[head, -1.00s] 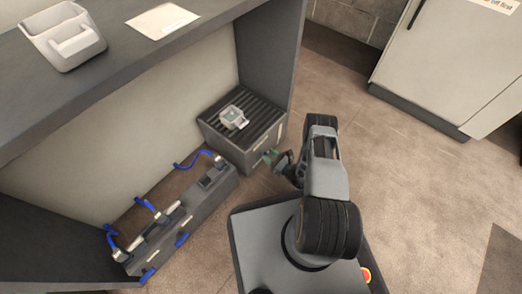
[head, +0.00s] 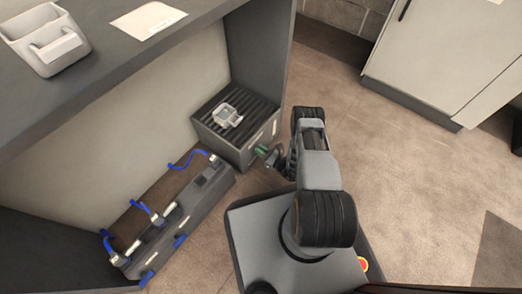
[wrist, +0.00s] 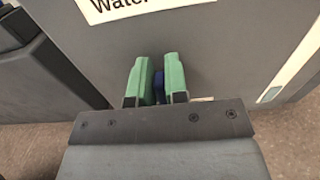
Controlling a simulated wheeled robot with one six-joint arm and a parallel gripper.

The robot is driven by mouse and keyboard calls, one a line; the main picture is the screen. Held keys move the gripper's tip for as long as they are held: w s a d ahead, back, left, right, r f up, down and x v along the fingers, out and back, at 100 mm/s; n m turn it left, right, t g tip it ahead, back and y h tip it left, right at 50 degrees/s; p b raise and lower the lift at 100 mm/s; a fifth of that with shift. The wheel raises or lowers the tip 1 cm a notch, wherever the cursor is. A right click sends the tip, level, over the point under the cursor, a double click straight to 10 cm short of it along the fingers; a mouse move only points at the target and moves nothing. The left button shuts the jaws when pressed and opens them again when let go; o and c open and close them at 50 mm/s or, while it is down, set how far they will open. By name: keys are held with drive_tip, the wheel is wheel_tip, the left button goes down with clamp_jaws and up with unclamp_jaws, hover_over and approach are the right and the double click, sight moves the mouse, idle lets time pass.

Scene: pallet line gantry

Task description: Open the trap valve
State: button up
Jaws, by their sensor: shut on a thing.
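My gripper (head: 262,151) reaches low to the front of the grey ribbed-top box (head: 218,143). In the wrist view its two green fingers (wrist: 159,88) are shut on a small dark blue part, apparently the trap valve handle (wrist: 159,86). The fingers hide most of this part, so its angle cannot be told. It sits at the grey box front (wrist: 225,55), below a white label (wrist: 140,8) reading "Water", partly cut off. In the head view the blue part is hidden by my gripper.
A small grey-white device (head: 227,115) sits on the ribbed top. Left of the box is a long grey unit (head: 195,200) with blue hoses (head: 186,160). A counter (head: 100,75) overhangs the bay. Open floor (head: 420,170) lies right, before a pale cabinet (head: 430,65).

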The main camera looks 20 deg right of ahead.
clamp_jaws()
drive_tip(key=shift+w+d+f+m, duration=0.25)
drive_tip(key=shift+d+f+m, duration=0.2)
drive_tip(key=shift+m, duration=2.5)
drive_tip(key=shift+w+d+f+m, duration=0.3)
drive_tip(key=shift+d+f+m, duration=0.15)
drive_tip(key=shift+m, duration=2.55)
drive_tip(key=shift+w+d+f+m, duration=0.3)
drive_tip(key=shift+f+m, duration=0.25)
drive_tip(key=shift+m, duration=2.4)
drive_tip(key=shift+o, duration=2.2)
unclamp_jaws()
drive_tip(key=shift+d, duration=0.1)
drive_tip(key=shift+o, duration=1.4)
